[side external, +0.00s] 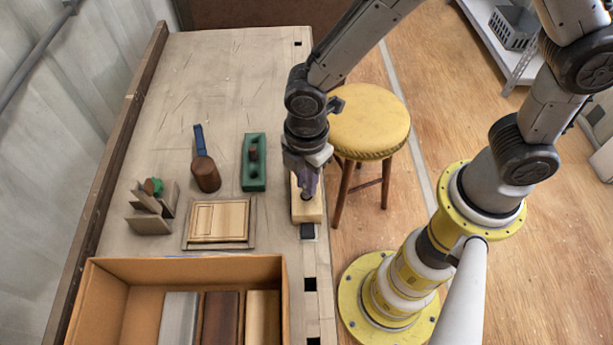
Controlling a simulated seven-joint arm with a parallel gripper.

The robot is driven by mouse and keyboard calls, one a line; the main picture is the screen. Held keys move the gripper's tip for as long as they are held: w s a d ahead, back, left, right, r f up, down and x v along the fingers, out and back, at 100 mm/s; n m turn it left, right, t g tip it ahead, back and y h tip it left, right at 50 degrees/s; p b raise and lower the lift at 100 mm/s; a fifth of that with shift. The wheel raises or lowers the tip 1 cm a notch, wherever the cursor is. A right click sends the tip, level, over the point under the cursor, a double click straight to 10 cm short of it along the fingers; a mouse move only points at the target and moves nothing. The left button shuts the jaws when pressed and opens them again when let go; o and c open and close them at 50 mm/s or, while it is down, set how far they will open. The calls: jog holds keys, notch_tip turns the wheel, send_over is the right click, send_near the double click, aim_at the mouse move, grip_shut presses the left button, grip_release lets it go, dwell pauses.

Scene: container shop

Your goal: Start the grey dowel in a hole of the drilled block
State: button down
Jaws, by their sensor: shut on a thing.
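The drilled block (307,213) is a pale wooden block at the right edge of the bench. My gripper (307,189) points down directly over it and hides much of its top. The jaws are shut on the grey dowel, which is mostly hidden between the fingers. The low end of the gripper and dowel is at or just above the block's top face. I cannot tell from this view whether the dowel tip is inside a hole, and the holes do not show clearly.
A yellow stool (369,122) stands right of the bench. On the bench (215,75) lie a mallet (206,176), a green plane (254,170), a framed wooden panel (218,222) and a wooden holder (150,212). A cardboard box (105,300) with boards is in front. The far bench top is clear.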

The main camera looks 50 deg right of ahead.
jog(key=c, duration=0.7)
grip_release()
jog(key=shift+c, duration=0.2)
jog(key=shift+r, duration=0.1)
jog(key=shift+r, duration=3.4)
